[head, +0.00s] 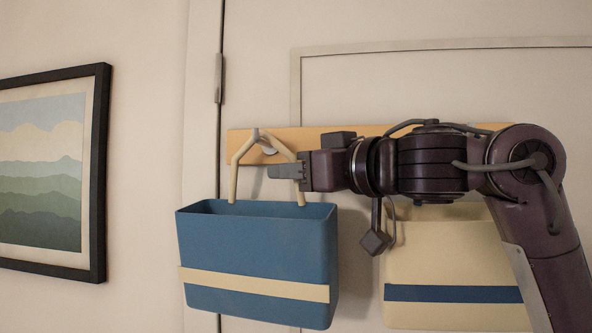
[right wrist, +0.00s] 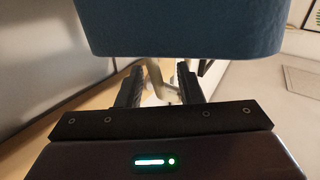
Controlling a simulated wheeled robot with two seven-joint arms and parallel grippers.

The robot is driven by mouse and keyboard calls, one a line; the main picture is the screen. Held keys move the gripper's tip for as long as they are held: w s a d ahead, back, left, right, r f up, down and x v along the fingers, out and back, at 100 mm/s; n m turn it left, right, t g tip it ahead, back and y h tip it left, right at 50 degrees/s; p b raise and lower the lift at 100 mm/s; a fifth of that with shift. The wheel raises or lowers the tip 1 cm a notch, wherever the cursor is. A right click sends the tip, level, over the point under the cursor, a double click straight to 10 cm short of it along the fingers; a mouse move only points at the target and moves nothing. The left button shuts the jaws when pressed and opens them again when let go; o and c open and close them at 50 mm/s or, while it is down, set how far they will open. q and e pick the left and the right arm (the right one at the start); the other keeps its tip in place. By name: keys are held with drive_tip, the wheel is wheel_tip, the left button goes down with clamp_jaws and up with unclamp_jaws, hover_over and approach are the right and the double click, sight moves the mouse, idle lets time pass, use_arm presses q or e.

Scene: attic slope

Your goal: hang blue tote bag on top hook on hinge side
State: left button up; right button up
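The blue tote bag (head: 258,250), with a cream band, is upright against the door below the left end of a wooden rail (head: 240,139). The peak of its cream handle (head: 234,172) is at the pale hook (head: 269,149) on the hinge side, and looks looped over it. My right gripper (head: 285,171) reaches in from the right at the handle's right leg. In the right wrist view, its two dark fingers (right wrist: 158,84) stand apart on either side of the handle (right wrist: 153,75), with gaps showing. The bag's blue wall (right wrist: 190,25) fills the top there. My left gripper is not in view.
A cream bag (head: 440,265) with a blue band hangs to the right, partly hidden behind my right arm. A door hinge (head: 218,78) is at the door's left edge. A framed landscape picture (head: 45,175) is on the left wall. Wall between picture and bag is clear.

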drive_tip(key=shift+o, duration=0.7)
